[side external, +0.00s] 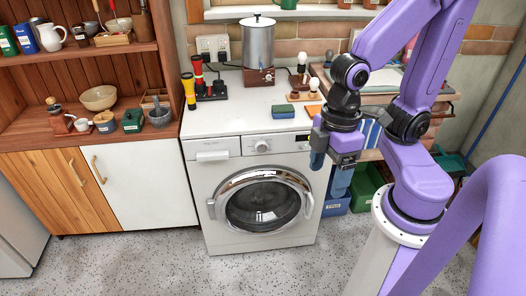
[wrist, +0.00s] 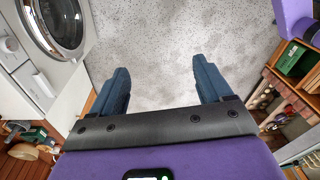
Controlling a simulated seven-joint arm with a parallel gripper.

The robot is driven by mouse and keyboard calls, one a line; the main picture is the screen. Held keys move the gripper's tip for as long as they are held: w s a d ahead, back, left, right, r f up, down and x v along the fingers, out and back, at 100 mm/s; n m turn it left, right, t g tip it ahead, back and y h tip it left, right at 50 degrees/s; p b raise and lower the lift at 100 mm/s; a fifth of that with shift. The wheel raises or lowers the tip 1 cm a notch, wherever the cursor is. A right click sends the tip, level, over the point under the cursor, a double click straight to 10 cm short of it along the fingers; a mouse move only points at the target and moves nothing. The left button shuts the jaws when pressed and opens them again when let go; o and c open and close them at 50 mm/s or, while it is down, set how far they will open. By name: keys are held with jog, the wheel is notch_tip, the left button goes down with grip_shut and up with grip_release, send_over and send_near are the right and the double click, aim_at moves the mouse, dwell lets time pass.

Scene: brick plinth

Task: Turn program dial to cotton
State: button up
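The white washing machine (side external: 205,185) stands under the counter, with its round door closed. The program dial (side external: 262,147) is a round knob on its upper front panel, right of the detergent drawer (side external: 212,155). Its markings and pointer are too small to read. In the wrist view the dial (wrist: 10,45) is at the left edge and the machine's door (wrist: 58,22) at the upper left. My gripper (side external: 330,165) is in front of and right of the machine, apart from the dial. In the wrist view my gripper (wrist: 161,82) has its blue fingers spread, with only floor between them.
A sponge (side external: 283,112), lamps (side external: 303,62), a metal urn (side external: 258,45) and flashlights (side external: 188,90) stand on the counter. A blue bin (side external: 336,205) and a green crate (side external: 365,187) are right of the machine. The speckled floor (side external: 180,265) in front is clear.

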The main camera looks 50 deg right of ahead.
jog(key=w+a+f+m+t+y, duration=0.1)
jog(key=w+a+f+m, duration=0.25)
jog(key=a, duration=0.25)
jog(key=w+a+f+m+y, duration=0.2)
jog(key=w+a+f+m, duration=0.15)
jog(key=a, duration=0.25)
jog(key=w+a+f+m+t, duration=0.2)
jog(key=w+f+m+t, duration=0.15)
jog(key=w+f, duration=0.35)
jog(key=m+t+h, duration=1)
jog(key=m+h, duration=0.1)
jog(key=h, duration=0.5)
send_near(262, 148)
jog(key=shift+y, duration=0.3)
jog(key=x, duration=0.8)
jog(key=shift+s+d+r, duration=0.1)
jog(key=shift+s+r, duration=0.05)
